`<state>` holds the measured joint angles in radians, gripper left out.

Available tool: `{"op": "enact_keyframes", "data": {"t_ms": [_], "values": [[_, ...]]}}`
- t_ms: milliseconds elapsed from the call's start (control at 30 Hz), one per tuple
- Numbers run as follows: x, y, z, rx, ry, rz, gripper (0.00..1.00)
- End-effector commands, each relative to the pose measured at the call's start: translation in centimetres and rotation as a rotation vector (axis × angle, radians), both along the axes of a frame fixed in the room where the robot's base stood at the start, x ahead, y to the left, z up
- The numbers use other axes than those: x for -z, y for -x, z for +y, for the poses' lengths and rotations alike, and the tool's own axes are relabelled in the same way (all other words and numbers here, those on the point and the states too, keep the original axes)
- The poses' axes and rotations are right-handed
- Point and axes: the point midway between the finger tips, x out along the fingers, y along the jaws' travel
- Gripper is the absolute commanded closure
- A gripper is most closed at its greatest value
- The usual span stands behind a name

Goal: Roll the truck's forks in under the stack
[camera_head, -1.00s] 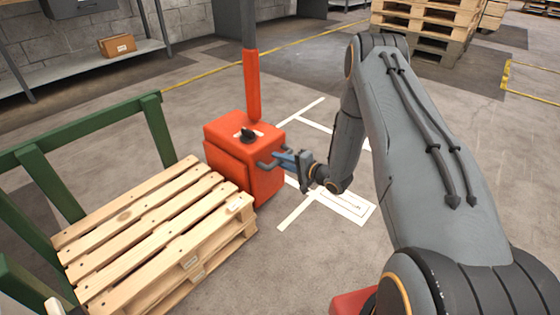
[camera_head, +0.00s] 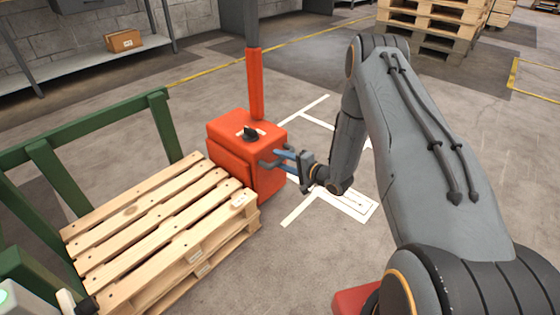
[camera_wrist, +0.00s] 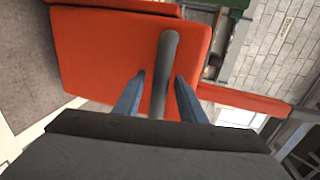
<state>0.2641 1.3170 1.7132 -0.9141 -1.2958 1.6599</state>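The truck (camera_head: 240,150) is an orange-red box with an upright mast and a black knob on top. A dark handle bar sticks out of its right face; it also shows in the wrist view (camera_wrist: 168,60). My gripper (camera_head: 276,158) is at this handle. In the wrist view its two blue fingers (camera_wrist: 158,95) stand on both sides of the bar, with narrow gaps, so it looks open around it. The stack (camera_head: 165,230) of wooden pallets is at the lower left, close against the truck's left side. The forks are hidden.
A green rail frame (camera_head: 90,130) borders the stack's back and left. White floor markings (camera_head: 350,205) lie right of the truck. A tall pallet pile (camera_head: 430,30) stands at the back right. A shelf with a cardboard box (camera_head: 124,40) is at the back left. Floor between is clear.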

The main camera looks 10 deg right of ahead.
Motion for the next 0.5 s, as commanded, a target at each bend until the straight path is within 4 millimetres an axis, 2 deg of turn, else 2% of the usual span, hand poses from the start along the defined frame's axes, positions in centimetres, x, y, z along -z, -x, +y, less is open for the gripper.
{"op": "enact_keyframes", "data": {"t_ms": [167,500], "values": [[-0.5,1.3,-1.0,0.003,0.000,0.002,0.63],[-1.5,5.5,-3.7,-0.002,-0.001,0.002,0.63]]}}
